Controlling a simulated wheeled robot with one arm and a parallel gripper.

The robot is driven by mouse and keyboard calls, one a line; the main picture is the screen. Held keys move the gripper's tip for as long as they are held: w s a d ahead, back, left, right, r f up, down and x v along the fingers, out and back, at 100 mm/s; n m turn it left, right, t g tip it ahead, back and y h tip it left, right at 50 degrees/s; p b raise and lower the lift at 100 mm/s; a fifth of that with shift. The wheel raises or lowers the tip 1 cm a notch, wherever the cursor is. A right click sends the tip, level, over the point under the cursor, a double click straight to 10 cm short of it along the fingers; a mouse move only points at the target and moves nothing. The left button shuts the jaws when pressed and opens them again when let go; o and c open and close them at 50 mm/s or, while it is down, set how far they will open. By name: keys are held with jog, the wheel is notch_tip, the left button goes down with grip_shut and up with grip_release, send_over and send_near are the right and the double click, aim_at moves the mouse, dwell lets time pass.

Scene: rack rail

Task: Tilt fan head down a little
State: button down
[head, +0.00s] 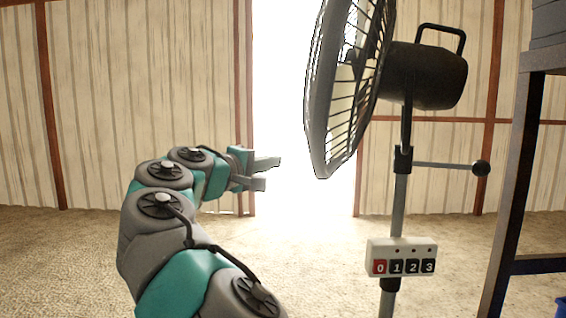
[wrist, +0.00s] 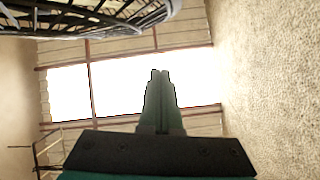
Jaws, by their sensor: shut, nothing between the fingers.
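The fan head (head: 345,85) is a round grey cage with a black motor housing (head: 428,76) behind it and a handle on top. It faces left and leans slightly, on a grey pole (head: 398,205). A bar with a round black knob (head: 481,168) sticks out right from the pole. My gripper (head: 273,172) is shut and empty, to the left of the cage's lower rim and apart from it. In the wrist view my gripper (wrist: 160,75) has its fingers together, and part of the fan cage (wrist: 90,20) shows at the top left.
A white box with buttons 0 to 3 (head: 402,257) is fixed on the pole. A dark rack post (head: 515,190) stands at the right, with a blue object (head: 561,306) low beside it. A bright doorway (head: 290,120) opens behind. The floor (head: 60,260) at left is clear.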

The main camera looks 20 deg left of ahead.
jog(key=w+d+f+b, duration=0.1)
jog(key=w+d, duration=0.5)
jog(key=shift+w, duration=0.25)
dwell(0.6)
jog(key=shift+f, duration=0.1)
jog(key=shift+d, duration=0.1)
jog(key=d+f+n+b, duration=0.2)
jog(key=d+f, duration=0.5)
jog(key=d, duration=0.4)
jog(key=shift+s+d+f+n+t+b, duration=0.15)
jog(key=shift+s+f+n+t+b, duration=0.15)
jog(key=shift+b, duration=0.3)
